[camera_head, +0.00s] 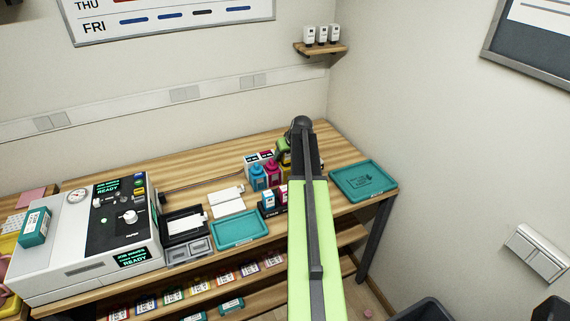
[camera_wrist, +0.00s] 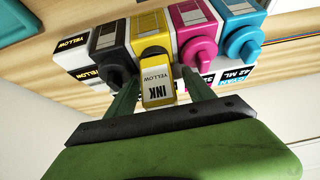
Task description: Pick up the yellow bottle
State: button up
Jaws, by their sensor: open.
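The yellow bottle (camera_wrist: 157,62) has a yellow cap and a white label reading INK YELLOW. It stands in a row between a black bottle (camera_wrist: 112,55) and a magenta bottle (camera_wrist: 194,38). My gripper (camera_wrist: 158,90) is open, with one green finger on each side of the yellow bottle. Whether the fingers touch it, I cannot tell. In the head view the yellow bottle (camera_head: 285,159) is mostly hidden by my arm, and the black bottle does not show clearly.
A cyan bottle (camera_wrist: 240,38) stands beyond the magenta one. Ink boxes (camera_head: 267,200) stand close in front of the row. A teal tray (camera_head: 363,180) lies to the right, another teal tray (camera_head: 239,230) to the left. A press machine (camera_head: 95,230) fills the left.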

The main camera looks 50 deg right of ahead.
grip_shut()
dwell(0.4)
